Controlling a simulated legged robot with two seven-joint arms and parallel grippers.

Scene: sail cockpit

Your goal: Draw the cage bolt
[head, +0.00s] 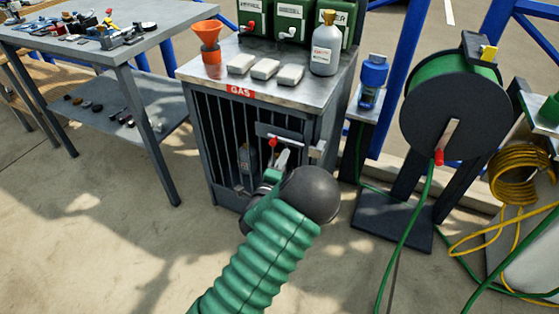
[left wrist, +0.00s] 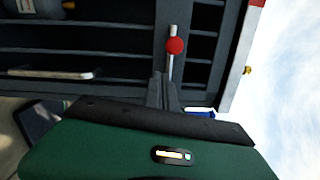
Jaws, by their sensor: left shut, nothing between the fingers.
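The grey barred gas cage (head: 225,150) stands under a metal-topped bench with a red GAS label (head: 240,92). The bolt's red knob (head: 273,142) shows below that plate. In the left wrist view the red knob (left wrist: 175,46) sits on a thin silver stem. My left gripper (head: 282,160) is at the door front, just below and right of the knob. Its fingers (left wrist: 160,80) are shut and empty, close to the stem; whether they touch it I cannot tell. My right gripper is not in view.
On the bench stand an orange funnel (head: 208,45), white packs (head: 265,69), green canisters (head: 292,20) and a grey bottle (head: 325,45). A hose reel (head: 440,110) stands to the right, a tool table (head: 130,47) to the left. The floor in front is clear.

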